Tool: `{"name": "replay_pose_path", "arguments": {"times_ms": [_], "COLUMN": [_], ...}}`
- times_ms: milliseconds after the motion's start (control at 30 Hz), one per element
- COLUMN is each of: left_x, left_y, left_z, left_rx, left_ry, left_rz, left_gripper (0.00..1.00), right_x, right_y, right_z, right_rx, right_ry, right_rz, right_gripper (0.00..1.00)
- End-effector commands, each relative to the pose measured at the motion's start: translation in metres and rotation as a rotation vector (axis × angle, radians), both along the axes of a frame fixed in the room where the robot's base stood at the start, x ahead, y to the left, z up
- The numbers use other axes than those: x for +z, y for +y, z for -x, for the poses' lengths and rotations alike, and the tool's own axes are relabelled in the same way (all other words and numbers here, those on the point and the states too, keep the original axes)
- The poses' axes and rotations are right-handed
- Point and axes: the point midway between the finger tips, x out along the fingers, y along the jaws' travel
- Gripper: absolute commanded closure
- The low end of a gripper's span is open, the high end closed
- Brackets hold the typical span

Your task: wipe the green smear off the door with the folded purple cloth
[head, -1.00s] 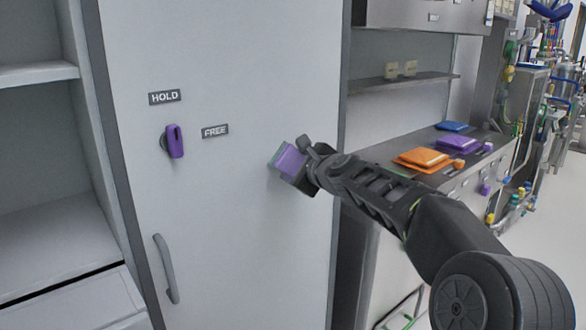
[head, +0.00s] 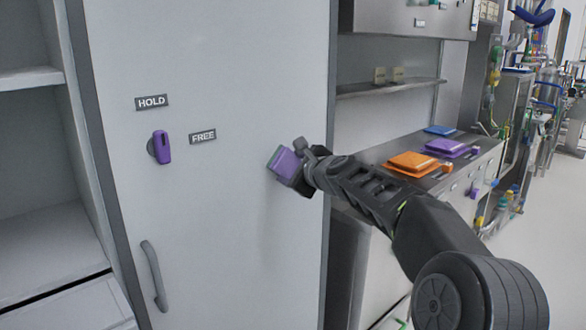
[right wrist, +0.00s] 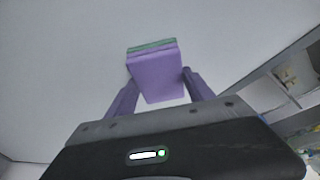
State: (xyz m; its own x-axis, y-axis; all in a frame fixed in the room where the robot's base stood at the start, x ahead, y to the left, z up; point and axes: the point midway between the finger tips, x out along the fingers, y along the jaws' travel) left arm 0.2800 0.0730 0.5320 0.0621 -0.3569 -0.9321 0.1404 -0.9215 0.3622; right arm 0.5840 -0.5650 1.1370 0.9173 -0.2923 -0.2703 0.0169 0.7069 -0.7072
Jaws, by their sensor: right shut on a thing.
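The door (head: 220,60) is a tall, pale grey panel filling the middle of the head view. I see no clear green smear on its visible surface. My right gripper (head: 298,167) is shut on the folded purple cloth (head: 284,166), near the door's right edge. The cloth also shows between the two purple fingers in the right wrist view (right wrist: 157,78). A green strip runs along its far edge, facing the door. I cannot tell whether the cloth touches the door. My left gripper is not in view.
The door carries a purple latch (head: 161,147), HOLD and FREE labels, and a vertical handle (head: 154,276). Right of the door, a steel counter (head: 377,152) holds folded orange (head: 408,167), purple (head: 443,148) and blue (head: 440,130) pads. Open shelves (head: 30,160) stand left.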

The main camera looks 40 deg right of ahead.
Motion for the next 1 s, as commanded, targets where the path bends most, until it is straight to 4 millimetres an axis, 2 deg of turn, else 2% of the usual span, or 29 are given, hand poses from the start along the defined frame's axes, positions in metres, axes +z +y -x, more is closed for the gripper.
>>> {"name": "replay_pose_path", "arguments": {"times_ms": [400, 833, 1000], "left_x": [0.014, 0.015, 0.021], "left_y": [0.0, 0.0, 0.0], "left_z": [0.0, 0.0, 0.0], "left_rx": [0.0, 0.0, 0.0], "left_ry": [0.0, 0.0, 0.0], "left_rz": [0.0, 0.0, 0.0], "left_gripper": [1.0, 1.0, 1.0], "right_x": [0.002, 0.001, 0.002], "right_y": [0.033, 0.036, 0.046], "right_z": [0.0, 0.001, -0.001], "right_rx": [0.005, 0.003, 0.004], "right_ry": [0.001, 0.0, 0.0], "right_rz": [-0.001, 0.0, -0.001], "right_gripper": [0.71, 0.71, 0.71]}}
